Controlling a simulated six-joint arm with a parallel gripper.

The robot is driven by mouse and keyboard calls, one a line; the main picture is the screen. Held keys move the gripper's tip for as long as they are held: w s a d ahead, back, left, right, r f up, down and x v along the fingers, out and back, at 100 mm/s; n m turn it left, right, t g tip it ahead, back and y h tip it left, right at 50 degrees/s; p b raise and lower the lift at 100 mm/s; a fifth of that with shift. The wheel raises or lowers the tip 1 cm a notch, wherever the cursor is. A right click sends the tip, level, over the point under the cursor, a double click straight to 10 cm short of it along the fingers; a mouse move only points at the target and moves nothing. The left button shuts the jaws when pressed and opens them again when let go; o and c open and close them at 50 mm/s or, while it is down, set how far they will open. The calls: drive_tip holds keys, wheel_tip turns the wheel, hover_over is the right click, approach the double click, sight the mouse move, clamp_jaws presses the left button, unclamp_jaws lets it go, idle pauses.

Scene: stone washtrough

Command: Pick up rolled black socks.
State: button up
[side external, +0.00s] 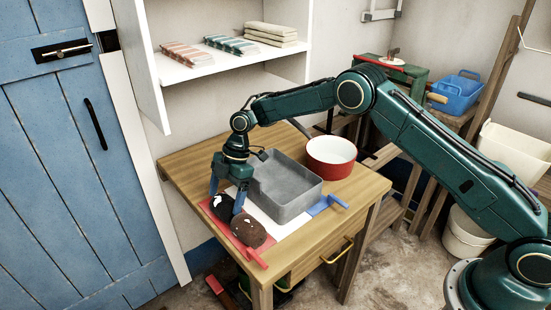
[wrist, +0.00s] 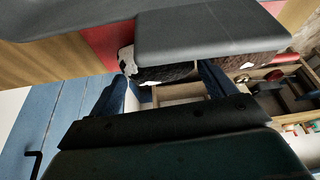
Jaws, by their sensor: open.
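The rolled black socks (side external: 224,210), a dark lump with a white patch, lie on a red mat (side external: 212,217) at the table's left front. A brown lump (side external: 248,232) lies close beside them, nearer the front. My gripper (side external: 225,204) points down over the socks, its two blue fingers apart, one on each side in the side view. I cannot tell whether the fingers touch the socks. In the wrist view, a dark speckled lump (wrist: 168,74) with white at its left end shows beyond the spread fingers, partly covered by a grey slab-like shape.
The grey trough (side external: 305,198) stands right behind the socks and limits room there. A red pot (side external: 331,157) is at the back right. A shelf (side external: 190,70) hangs above.

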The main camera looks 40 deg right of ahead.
sight(226, 198)
drive_tip(key=c, duration=0.7)
drive_tip(key=shift+r, duration=0.1)
wheel_tip(226, 198, up, 10)
idle(0.5)
idle(0.5)
